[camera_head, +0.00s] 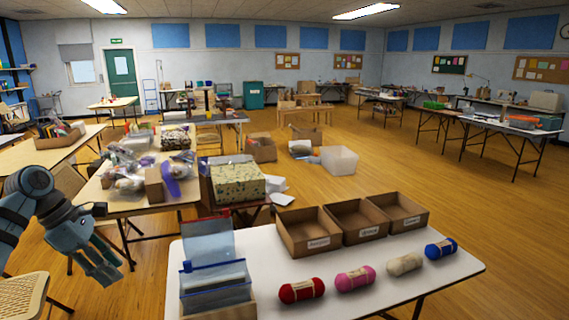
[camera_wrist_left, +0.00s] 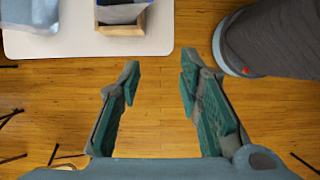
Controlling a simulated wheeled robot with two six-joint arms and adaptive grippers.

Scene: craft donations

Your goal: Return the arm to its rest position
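My left gripper (camera_head: 105,268) hangs at the left of the head view, over the floor and clear of the white table (camera_head: 455,278). In the left wrist view my left gripper (camera_wrist_left: 158,82) is open, with its two fingers spread and only wooden floor between them. The corner of the white table (camera_wrist_left: 80,48) lies ahead of the fingers, apart from them. My right gripper is not in view.
The white table carries red (camera_head: 301,291), pink (camera_head: 355,279), cream (camera_head: 404,264) and blue yarn (camera_head: 440,248), three cardboard boxes (camera_head: 360,221) and a box with blue-edged clear bags (camera_head: 213,275). A cluttered table (camera_head: 125,207) and a chair (camera_head: 22,294) stand near my left arm.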

